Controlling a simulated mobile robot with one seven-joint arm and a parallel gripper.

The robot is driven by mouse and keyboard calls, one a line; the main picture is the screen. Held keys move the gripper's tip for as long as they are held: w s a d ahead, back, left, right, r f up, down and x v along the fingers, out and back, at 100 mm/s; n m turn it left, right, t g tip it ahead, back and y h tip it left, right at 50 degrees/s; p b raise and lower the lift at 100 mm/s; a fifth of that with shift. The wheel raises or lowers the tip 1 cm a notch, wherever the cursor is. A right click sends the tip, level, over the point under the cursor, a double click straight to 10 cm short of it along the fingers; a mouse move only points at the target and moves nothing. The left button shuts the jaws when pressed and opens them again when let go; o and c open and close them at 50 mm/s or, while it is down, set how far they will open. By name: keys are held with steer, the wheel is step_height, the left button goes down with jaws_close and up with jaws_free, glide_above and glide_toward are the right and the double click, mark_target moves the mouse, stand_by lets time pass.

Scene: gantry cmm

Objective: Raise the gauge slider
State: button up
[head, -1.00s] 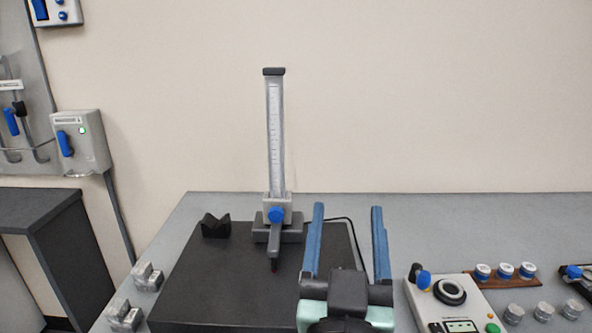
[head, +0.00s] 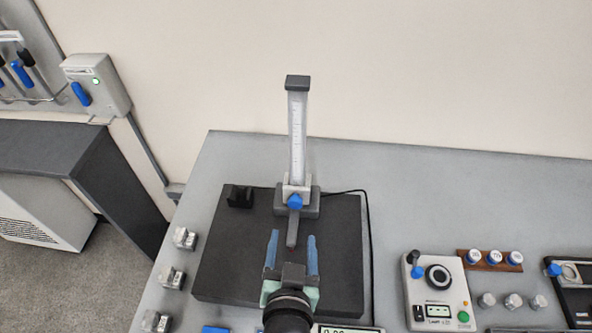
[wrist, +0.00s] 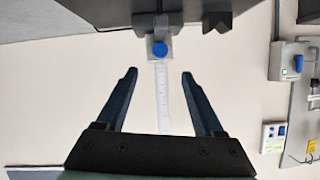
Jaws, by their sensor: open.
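The height gauge stands on a dark surface plate (head: 335,270), with an upright scaled column (head: 297,135) under a dark cap. The gauge slider (head: 303,183), a light block with a blue knob (head: 295,202), sits low on the column, near the grey base. A grey arm points from it toward me. My gripper (head: 291,238) is open and empty, in front of the slider and apart from it. In the wrist view, which looks upside down, the slider (wrist: 150,48) and blue knob (wrist: 160,49) show beyond the gap between the open fingers (wrist: 158,72).
A black V-block (head: 238,196) sits left of the gauge. Metal blocks (head: 172,277) line the bench's left edge. A control box with joystick (head: 437,295) and a wooden rack of round pieces (head: 490,260) stand at right. A cable runs along the plate's right side.

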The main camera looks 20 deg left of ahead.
mark_target(295, 205)
steer(key=shift+w, duration=0.1)
steer(key=p+x, duration=0.1)
steer(key=x, duration=1)
steer(key=shift+w+a+f+p, duration=0.1)
steer(key=shift+w+a+p, duration=0.05)
steer(key=shift+w+p, duration=0.2)
jaws_close()
stand_by(1.0)
